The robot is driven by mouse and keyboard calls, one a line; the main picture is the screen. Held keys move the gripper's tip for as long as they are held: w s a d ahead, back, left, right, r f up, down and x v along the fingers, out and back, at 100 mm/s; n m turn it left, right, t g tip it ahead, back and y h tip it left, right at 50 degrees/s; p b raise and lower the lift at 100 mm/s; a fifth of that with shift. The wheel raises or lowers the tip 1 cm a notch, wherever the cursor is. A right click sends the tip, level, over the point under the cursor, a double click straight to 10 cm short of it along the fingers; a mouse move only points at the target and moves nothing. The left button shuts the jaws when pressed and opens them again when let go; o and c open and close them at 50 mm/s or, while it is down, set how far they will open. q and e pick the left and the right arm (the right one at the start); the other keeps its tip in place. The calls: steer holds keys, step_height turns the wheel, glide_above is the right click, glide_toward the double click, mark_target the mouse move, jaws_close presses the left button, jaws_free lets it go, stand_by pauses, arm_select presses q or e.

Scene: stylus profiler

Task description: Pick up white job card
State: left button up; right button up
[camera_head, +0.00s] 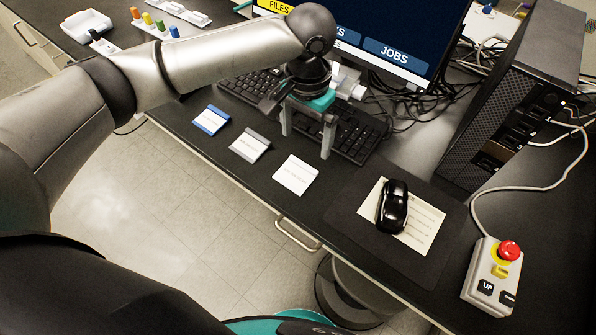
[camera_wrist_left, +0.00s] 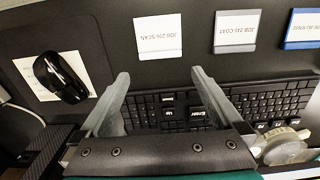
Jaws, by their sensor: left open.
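The white job card (camera_head: 296,175) lies flat near the front edge of the black bench, the rightmost of three cards. In the left wrist view the white card (camera_wrist_left: 158,37) reads "JOB 216 SCAN" and lies beyond my fingertips. A grey-edged card (camera_head: 250,146) and a blue-edged card (camera_head: 212,120) lie to its left in the head view. My left gripper (camera_head: 308,139) is open and empty above the keyboard, behind the white card. In the left wrist view its two fingers (camera_wrist_left: 160,82) are spread over the keys. My right gripper is not seen.
The keyboard (camera_head: 355,135) lies under my left gripper. A black mouse (camera_head: 393,207) rests on a paper on a dark mat right of the cards. A control box (camera_head: 492,278) with a red button and a computer tower (camera_head: 510,100) stand further right. The monitor (camera_head: 385,40) is behind.

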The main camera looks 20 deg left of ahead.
mark_target(303, 164)
arm_select(q)
steer(key=f, duration=0.3)
steer(key=f+b, duration=0.1)
steer(key=f, duration=0.3)
steer(key=shift+s+a+f, duration=0.15)
steer(key=shift+s+f, duration=0.05)
steer(key=c, duration=0.9)
